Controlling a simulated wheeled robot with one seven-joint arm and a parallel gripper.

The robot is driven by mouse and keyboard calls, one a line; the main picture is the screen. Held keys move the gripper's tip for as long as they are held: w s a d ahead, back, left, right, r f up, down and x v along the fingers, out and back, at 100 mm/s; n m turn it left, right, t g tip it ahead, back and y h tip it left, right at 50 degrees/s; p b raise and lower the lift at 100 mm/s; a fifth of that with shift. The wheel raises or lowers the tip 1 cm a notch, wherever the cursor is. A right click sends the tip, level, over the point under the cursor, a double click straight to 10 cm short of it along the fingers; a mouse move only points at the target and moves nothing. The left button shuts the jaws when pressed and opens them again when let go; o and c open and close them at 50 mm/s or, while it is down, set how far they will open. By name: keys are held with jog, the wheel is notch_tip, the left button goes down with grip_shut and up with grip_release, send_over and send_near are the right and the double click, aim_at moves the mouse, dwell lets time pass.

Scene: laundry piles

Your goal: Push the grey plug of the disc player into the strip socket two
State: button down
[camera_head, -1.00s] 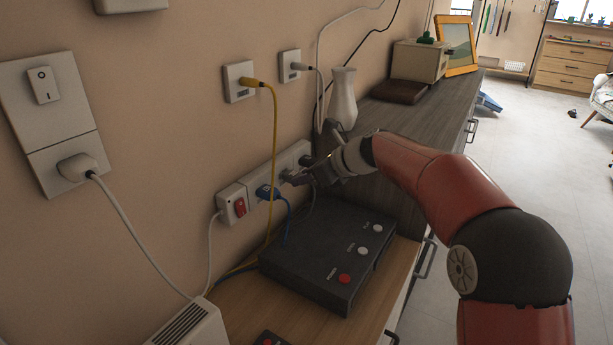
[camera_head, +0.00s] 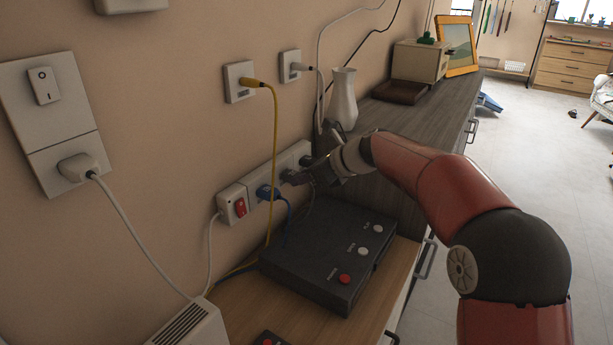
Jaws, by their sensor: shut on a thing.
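The white power strip (camera_head: 251,192) is fixed to the wall above the dark disc player (camera_head: 310,262), with a red switch at its left end. A blue plug (camera_head: 265,192) sits in a socket near the switch. My gripper (camera_head: 308,172) is at the right half of the strip, shut on the grey plug (camera_head: 295,178). The plug is at the strip's face, right of the blue plug. The jaws partly hide it, so I cannot tell how deep it sits in a socket. Something dark shows at the strip's right end.
A yellow cable (camera_head: 275,150) hangs in front of the strip from a wall outlet (camera_head: 239,81). A white vase (camera_head: 343,98) stands on the grey cabinet close behind my gripper. A white box (camera_head: 193,327) stands at the front left.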

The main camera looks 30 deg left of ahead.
jog(key=shift+a, duration=0.5)
jog(key=c, duration=0.9)
grip_release()
jog(key=shift+s+d+b, duration=0.2)
jog(key=shift+d+b, duration=0.5)
jog(key=shift+d, duration=1.55)
jog(key=shift+s+d+b, duration=0.15)
jog(key=shift+d+b, duration=0.5)
jog(key=shift+d, duration=1.6)
